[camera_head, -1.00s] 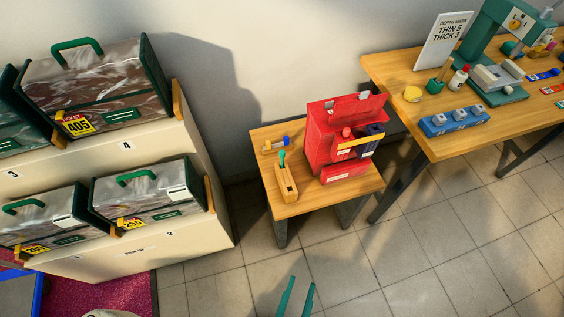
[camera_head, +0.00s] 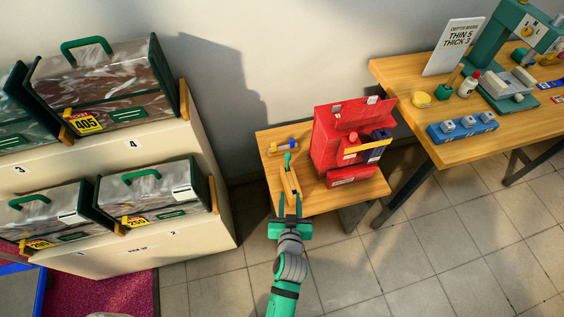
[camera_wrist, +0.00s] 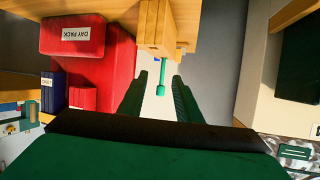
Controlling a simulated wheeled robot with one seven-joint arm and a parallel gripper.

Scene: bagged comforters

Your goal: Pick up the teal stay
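The teal stay (camera_head: 288,161) stands upright in a wooden holder (camera_head: 291,184) on the small wooden table. In the wrist view the stay (camera_wrist: 162,88) is a thin teal bar with a wider end, showing between my fingers and beyond them. The wooden holder also shows in the wrist view (camera_wrist: 153,25). My gripper (camera_head: 290,205) is open and empty at the near edge of the table, in front of the holder. In the wrist view both fingers of my gripper (camera_wrist: 158,85) are spread, with no contact on the stay visible.
A red pack (camera_head: 328,145) stands on the table right of the holder. A small yellow and blue item (camera_head: 284,147) lies behind it. A cream shelf (camera_head: 190,145) with bagged comforters is at left. A larger workbench (camera_head: 420,100) is at right.

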